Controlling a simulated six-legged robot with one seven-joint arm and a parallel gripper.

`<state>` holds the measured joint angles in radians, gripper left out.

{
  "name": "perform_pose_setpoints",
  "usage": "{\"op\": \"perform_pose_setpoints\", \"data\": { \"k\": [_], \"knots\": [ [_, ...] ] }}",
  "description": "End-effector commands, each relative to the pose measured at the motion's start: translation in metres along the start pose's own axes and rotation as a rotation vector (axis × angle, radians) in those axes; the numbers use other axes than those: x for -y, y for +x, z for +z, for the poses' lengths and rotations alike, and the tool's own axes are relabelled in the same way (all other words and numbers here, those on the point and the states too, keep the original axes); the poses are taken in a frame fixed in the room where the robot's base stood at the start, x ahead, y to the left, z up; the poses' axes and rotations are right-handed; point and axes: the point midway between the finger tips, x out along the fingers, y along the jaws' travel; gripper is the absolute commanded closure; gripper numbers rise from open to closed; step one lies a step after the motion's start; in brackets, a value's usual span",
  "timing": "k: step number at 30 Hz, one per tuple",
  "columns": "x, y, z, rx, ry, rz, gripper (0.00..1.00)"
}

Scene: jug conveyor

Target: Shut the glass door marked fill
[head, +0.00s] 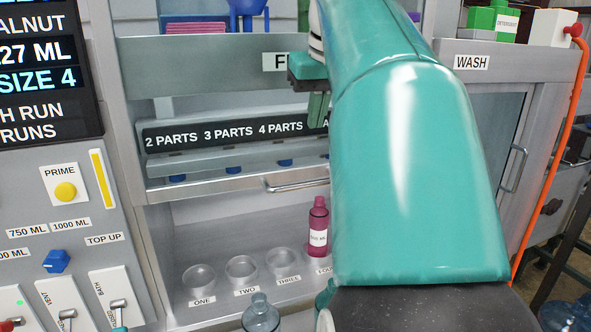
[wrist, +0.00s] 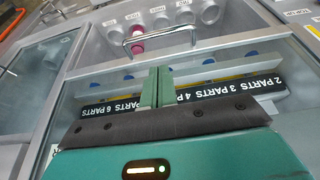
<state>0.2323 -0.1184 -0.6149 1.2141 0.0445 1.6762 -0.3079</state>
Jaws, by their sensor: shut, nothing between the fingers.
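The glass door (head: 225,110) under the partly hidden label starting with F (head: 285,62) is raised, with an open gap below its metal bottom rail. Its bar handle (head: 297,185) is on that rail. It also shows in the wrist view (wrist: 160,37), which is turned upside down. My gripper (head: 318,110) points down in front of the pane, above the handle. In the wrist view my gripper's green fingers (wrist: 157,85) are together with nothing between them, apart from the handle in the picture. I cannot tell whether they touch the glass.
My arm hides the cabinet's right part. A wash cabinet (head: 472,62) is at the right, a switch panel (head: 60,240) at the left.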

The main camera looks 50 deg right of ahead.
Motion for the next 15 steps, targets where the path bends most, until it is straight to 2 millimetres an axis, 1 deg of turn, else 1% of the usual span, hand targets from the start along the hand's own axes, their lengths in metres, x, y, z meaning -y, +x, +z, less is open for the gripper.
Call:
{"op": "perform_pose_setpoints", "data": {
  "k": [5,15],
  "knots": [
    [-0.002,0.026,0.003,0.002,0.003,0.000,1.00],
    [0.000,0.094,0.001,0.002,0.002,-0.001,1.00]
  ]
}}
